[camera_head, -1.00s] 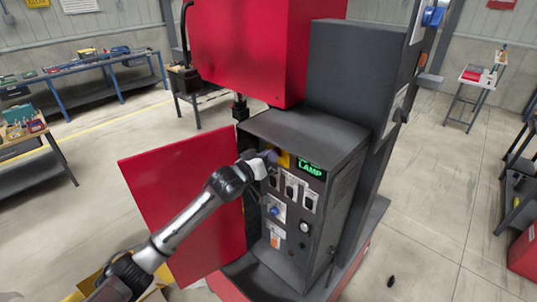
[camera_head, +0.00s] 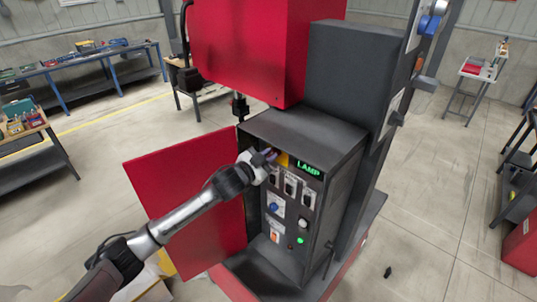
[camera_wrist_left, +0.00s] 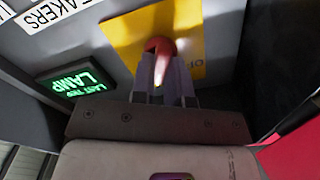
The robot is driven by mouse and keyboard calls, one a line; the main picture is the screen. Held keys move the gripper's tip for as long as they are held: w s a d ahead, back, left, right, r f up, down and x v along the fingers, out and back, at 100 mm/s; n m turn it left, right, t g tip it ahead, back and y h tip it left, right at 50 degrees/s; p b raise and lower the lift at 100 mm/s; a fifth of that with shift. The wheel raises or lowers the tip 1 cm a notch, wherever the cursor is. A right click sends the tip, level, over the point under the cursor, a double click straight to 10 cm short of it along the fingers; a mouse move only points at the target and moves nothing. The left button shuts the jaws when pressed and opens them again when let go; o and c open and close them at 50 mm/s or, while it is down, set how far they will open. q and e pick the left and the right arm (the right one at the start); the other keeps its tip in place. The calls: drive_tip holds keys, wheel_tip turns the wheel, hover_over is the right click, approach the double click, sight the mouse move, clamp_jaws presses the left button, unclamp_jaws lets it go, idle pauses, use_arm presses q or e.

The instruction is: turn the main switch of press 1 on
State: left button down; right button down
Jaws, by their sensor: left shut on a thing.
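The main switch has a red handle (camera_wrist_left: 158,52) on a yellow plate (camera_wrist_left: 122,32), seen close up in the wrist view. The plate also shows at the top of the press's control panel in the head view (camera_head: 284,159). My left gripper (camera_head: 270,155) is at the switch, its fingers (camera_wrist_left: 168,85) shut on the red handle. The fingers hide part of the handle and plate. Lower on the panel, a small green lamp (camera_head: 300,240) is lit. My right gripper is in neither view.
A green display (camera_head: 308,169) reading LAMP sits beside the switch, above several breaker switches (camera_head: 291,187). The red cabinet door (camera_head: 190,200) stands open to the left, behind my left arm. The floor on the right is mostly clear.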

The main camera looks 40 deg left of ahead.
use_arm(q)
drive_tip(key=m, duration=0.2)
drive_tip(key=shift+m, duration=0.3)
drive_tip(key=shift+m+p, duration=0.3)
drive_tip(key=c, duration=1.1)
unclamp_jaws()
